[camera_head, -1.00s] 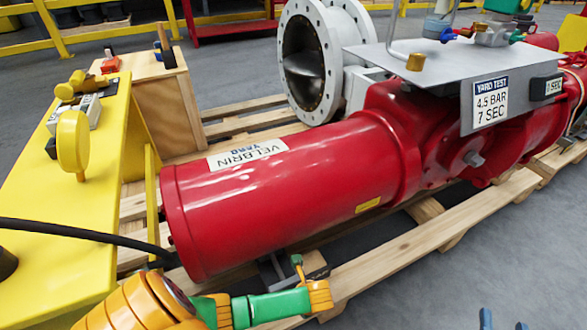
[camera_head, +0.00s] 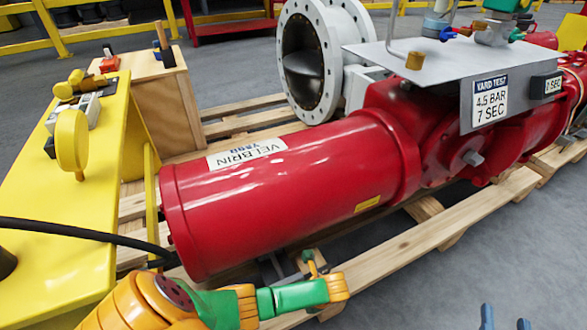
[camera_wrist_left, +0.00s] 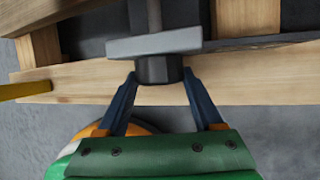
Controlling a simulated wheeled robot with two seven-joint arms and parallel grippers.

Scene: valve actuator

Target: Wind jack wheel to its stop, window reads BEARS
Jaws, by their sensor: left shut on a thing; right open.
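The large red actuator cylinder (camera_head: 290,200) lies along the wooden pallet in the head view. In the left wrist view, a dark faceted knob (camera_wrist_left: 158,70) sits directly below a flat grey plate (camera_wrist_left: 155,44); it seems to be the jack wheel. My left gripper (camera_wrist_left: 160,78) has its two blue fingers shut on the sides of this knob. In the head view my left arm reaches in low, in front of the cylinder, and its fingers are hidden. I see no readable window or word BEARS. My right gripper (camera_head: 505,324) shows only blue fingertips, apart and empty, at the bottom edge.
Pallet boards (camera_head: 440,233) run in front of the cylinder and close to my left gripper. A yellow bench (camera_head: 60,225) with a black hose (camera_head: 90,232) stands at left. A wooden box (camera_head: 155,110) and white flanged valve (camera_head: 335,62) are behind. Grey floor at right front is clear.

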